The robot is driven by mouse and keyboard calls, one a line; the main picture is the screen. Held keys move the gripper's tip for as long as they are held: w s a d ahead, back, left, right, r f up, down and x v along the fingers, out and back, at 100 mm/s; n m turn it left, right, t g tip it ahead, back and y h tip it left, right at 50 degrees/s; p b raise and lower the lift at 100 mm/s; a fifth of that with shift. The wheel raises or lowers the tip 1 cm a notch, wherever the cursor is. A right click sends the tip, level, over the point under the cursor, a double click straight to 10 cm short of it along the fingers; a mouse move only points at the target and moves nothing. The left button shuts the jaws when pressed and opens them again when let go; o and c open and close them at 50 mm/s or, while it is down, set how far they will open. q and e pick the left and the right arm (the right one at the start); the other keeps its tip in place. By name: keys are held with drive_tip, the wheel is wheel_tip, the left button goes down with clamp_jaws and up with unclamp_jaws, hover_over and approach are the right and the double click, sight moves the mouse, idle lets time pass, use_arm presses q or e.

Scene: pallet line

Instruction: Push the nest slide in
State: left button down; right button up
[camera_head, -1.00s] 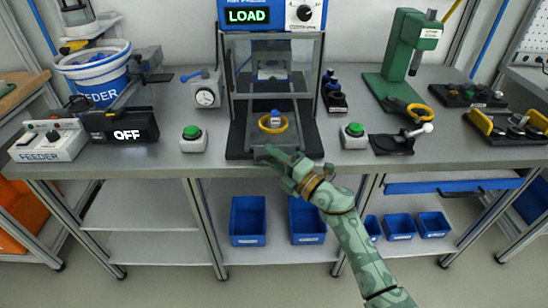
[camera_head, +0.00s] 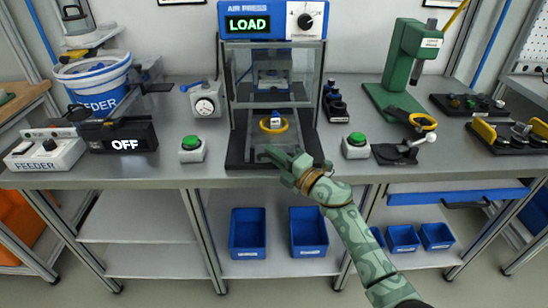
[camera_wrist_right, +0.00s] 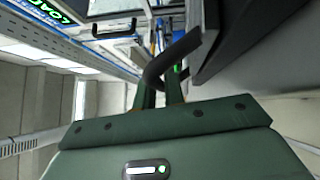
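The nest slide is the dark plate (camera_head: 250,148) at the foot of the air press (camera_head: 272,65). It carries a yellow ring (camera_head: 265,130) with a small blue-and-white part (camera_head: 275,119) in it. The plate sticks out in front of the press frame, close to the table's front edge. My right gripper (camera_head: 284,157) is at the slide's front edge. In the right wrist view a dark curved bar (camera_wrist_right: 172,58), apparently a handle, crosses right at my green fingers. I cannot tell whether they grip it. My left gripper is not in view.
Green buttons (camera_head: 191,143) and (camera_head: 356,139) stand on either side of the press. A dial gauge (camera_head: 205,105) is to the left. A black lever fixture (camera_head: 397,153) and a green hand press (camera_head: 405,65) are to the right. The press display reads LOAD.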

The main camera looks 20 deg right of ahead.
drive_tip(key=o, duration=0.4)
